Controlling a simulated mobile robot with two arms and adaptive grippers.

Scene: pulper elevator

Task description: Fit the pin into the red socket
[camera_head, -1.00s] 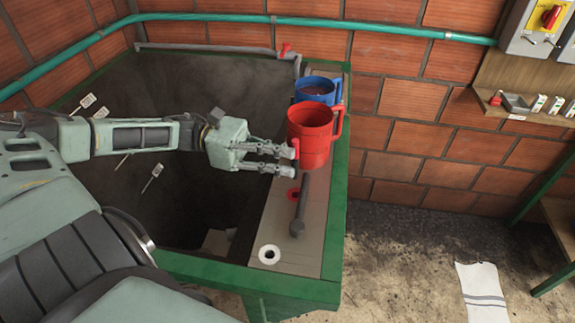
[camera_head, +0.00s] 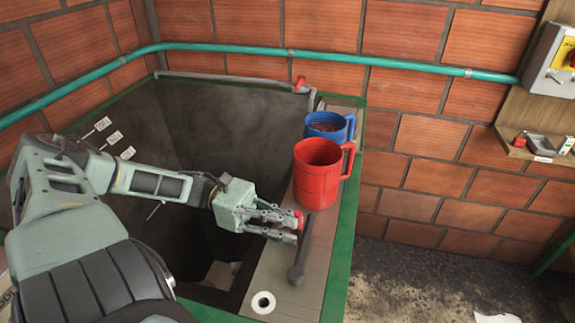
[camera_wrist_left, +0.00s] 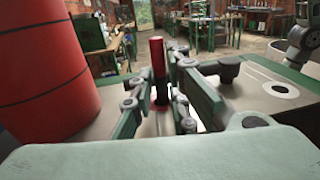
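The pin (camera_wrist_left: 158,58), upright with a red upper part, stands between the fingers of my left gripper (camera_wrist_left: 160,85) in the left wrist view. The fingers close in on it from both sides. The red socket (camera_wrist_left: 160,106) shows as a red patch at the pin's foot; I cannot tell whether the pin is inside it or just above. In the head view, my left gripper (camera_head: 294,227) is low over the ledge, in front of the red mug, and red parts show at its fingertips. The socket is hidden there. My right gripper is not in view.
The red mug (camera_head: 316,180) stands close beyond my gripper, with a blue mug (camera_head: 326,124) behind it. A dark grey bar with a knob (camera_head: 296,274) is just right of the fingers. A white socket (camera_head: 263,303) is nearer. The deep pit (camera_head: 215,120) opens left of the ledge.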

